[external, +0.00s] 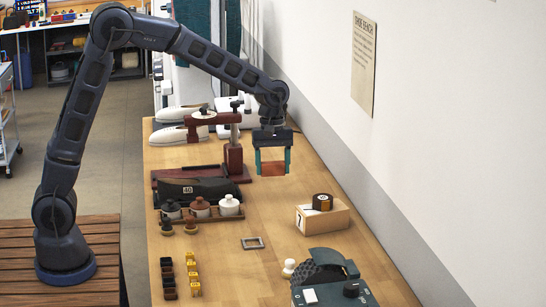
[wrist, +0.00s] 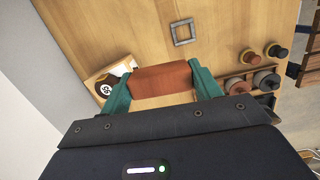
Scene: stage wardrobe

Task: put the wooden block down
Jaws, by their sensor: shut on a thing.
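The wooden block (external: 273,168) is reddish brown and sits between the two green fingers of my gripper (external: 272,166) in the external view. My gripper is shut on it and appears to hold it above the wooden table (external: 210,275). In the wrist view the block (wrist: 161,79) spans the gap between the fingertips (wrist: 161,86). The gap beneath the block is hard to judge.
A pale box (external: 335,218) with a black-and-orange roll (external: 322,202) stands right, near the wall. A small grey square frame (external: 252,243) lies mid-table. Several lidded pots (external: 200,207) stand left. A dark green machine (external: 330,275) stands at the front. Bare table lies around the frame.

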